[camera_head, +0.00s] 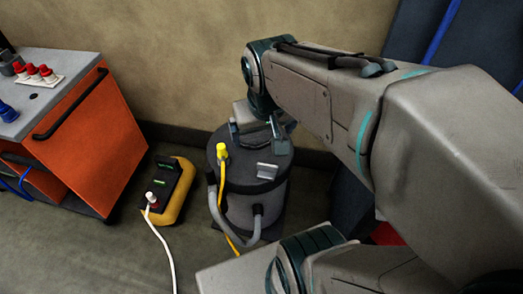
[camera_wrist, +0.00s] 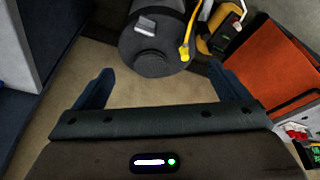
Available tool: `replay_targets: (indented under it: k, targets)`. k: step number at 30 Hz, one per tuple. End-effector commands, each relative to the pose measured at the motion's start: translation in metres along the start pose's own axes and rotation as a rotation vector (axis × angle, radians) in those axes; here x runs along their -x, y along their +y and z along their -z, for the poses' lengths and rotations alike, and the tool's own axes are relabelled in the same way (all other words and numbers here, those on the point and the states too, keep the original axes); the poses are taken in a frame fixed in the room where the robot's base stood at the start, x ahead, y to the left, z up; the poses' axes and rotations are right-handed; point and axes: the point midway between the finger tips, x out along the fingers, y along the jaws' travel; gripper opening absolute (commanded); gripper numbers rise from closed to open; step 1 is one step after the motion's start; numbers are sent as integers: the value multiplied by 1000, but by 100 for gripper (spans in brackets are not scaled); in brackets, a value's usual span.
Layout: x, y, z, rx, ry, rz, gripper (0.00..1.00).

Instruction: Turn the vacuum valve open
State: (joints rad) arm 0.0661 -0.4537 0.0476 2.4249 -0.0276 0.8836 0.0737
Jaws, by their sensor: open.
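A grey canister vacuum (camera_head: 240,203) stands on the floor by the wall. On its dark lid are a light grey block (camera_head: 267,171) and a yellow fitting (camera_head: 222,151) with a yellow cable. In the wrist view the lid (camera_wrist: 155,65) lies beyond my fingers, with the grey block (camera_wrist: 146,27) and yellow fitting (camera_wrist: 184,53) on it. I cannot tell which part is the valve. My gripper (camera_head: 255,131) is over the lid's far side, its fingers spread and empty; it also shows in the wrist view (camera_wrist: 159,69). No contact with the lid is visible.
An orange cabinet (camera_head: 98,140) with a grey top stands at the left. A yellow and black device (camera_head: 168,190) with a white cable lies on the floor between it and the vacuum. A grey hose (camera_head: 247,240) curls at the vacuum's front. The wall is close behind.

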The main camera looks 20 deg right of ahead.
Motion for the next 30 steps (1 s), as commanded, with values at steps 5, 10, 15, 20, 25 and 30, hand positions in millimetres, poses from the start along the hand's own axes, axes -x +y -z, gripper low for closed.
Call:
replay_targets:
  k: [5,10,15,20,25,30]
  targets:
    - [-72,11,33,-106,-79,-48,95]
    - [-141,25,62,-213,-144,-72,95]
    - [-218,43,84,-328,-208,-76,95]
    - [-282,58,96,-424,-253,-65,95]
    - [-321,67,102,-489,-281,-53,95]
    - [-336,70,102,-510,-290,-49,95]
